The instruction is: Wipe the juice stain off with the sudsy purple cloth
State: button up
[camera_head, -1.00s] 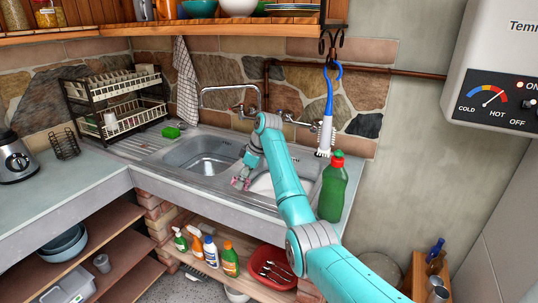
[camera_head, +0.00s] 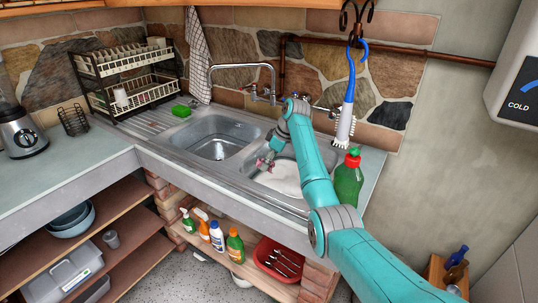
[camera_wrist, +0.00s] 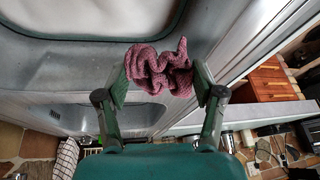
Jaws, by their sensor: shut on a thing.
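My gripper (camera_wrist: 160,84) is shut on a crumpled purple cloth (camera_wrist: 158,70), which bunches up between the two fingers in the wrist view. In the head view the cloth (camera_head: 264,163) is a small pinkish patch at the end of my arm. It is above the front left part of the right sink basin (camera_head: 290,182), which has whitish contents, perhaps suds or water. Whether the cloth is wet or sudsy cannot be told. I cannot make out a juice stain in either view.
A green bottle with a red cap (camera_head: 348,180) stands at the counter's right end, close to my arm. A blue-handled brush (camera_head: 347,110) hangs behind. A green sponge (camera_head: 181,110) and a dish rack (camera_head: 125,80) are left of the sink. The left counter (camera_head: 60,165) is mostly clear.

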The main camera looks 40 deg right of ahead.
notch_tip(320, 180, down, 16)
jog(key=shift+f, duration=0.15)
dwell(0.8)
jog(key=shift+w+a, duration=0.2)
jog(key=shift+w, duration=0.3)
jog(key=shift+w+a, duration=0.2)
jog(key=shift+w, duration=0.25)
jog(key=shift+s, duration=0.15)
jog(key=shift+s+d, duration=0.35)
jog(key=shift+s, duration=0.45)
